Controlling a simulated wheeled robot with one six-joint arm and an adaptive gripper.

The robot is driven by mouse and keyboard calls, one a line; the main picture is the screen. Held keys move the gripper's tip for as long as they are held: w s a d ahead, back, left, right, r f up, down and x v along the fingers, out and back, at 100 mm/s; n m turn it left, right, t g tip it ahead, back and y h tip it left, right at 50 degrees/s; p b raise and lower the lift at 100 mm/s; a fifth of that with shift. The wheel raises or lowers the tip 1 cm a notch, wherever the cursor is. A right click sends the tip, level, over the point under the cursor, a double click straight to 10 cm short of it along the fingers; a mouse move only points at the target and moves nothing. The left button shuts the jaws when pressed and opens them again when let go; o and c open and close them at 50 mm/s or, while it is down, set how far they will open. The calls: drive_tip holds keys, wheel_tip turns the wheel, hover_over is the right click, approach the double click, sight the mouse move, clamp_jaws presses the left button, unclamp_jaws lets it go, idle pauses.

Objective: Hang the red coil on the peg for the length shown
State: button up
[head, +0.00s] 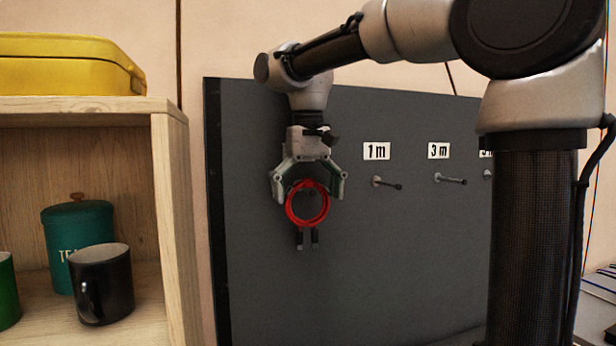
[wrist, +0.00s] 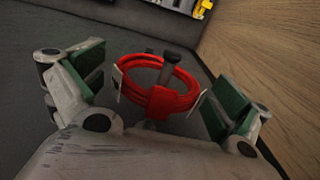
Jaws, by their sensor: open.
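The red coil (head: 325,207) hangs upright in front of the dark grey board, left of the 1 m peg (head: 385,183). Two dark plug ends (head: 315,238) hang below it. My gripper (head: 308,195) points down over the coil and is open. In the wrist view the coil (wrist: 135,95) sits between the green finger pads, with a gap on both sides. A dark-tipped rod (wrist: 167,66) shows within its ring, seemingly a peg; I cannot tell how the coil rests on it. Any label above the coil is hidden by my gripper. The 3 m peg (head: 450,179) is bare.
A wooden shelf (head: 172,200) stands at the left with a yellow case (head: 70,65), a teal tea tin (head: 62,232), a black mug (head: 103,285) and part of a green one. Another peg is partly covered by my arm. The board below the pegs is clear.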

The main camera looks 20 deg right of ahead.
wheel_tip(320, 180, up, 11)
drive_tip(key=s+d+f+t, duration=0.1)
drive_tip(key=s+d+f, duration=0.4)
drive_tip(key=f, duration=0.3)
drive_tip(key=s+d+f+t, duration=0.2)
drive_tip(key=s+d+f, duration=0.3)
drive_tip(key=s+f, duration=0.2)
drive_tip(key=s+d+f+t, duration=0.1)
drive_tip(key=s+d+f, duration=0.4)
drive_tip(key=f, duration=0.5)
drive_tip(key=shift+s, duration=0.85)
idle(0.9)
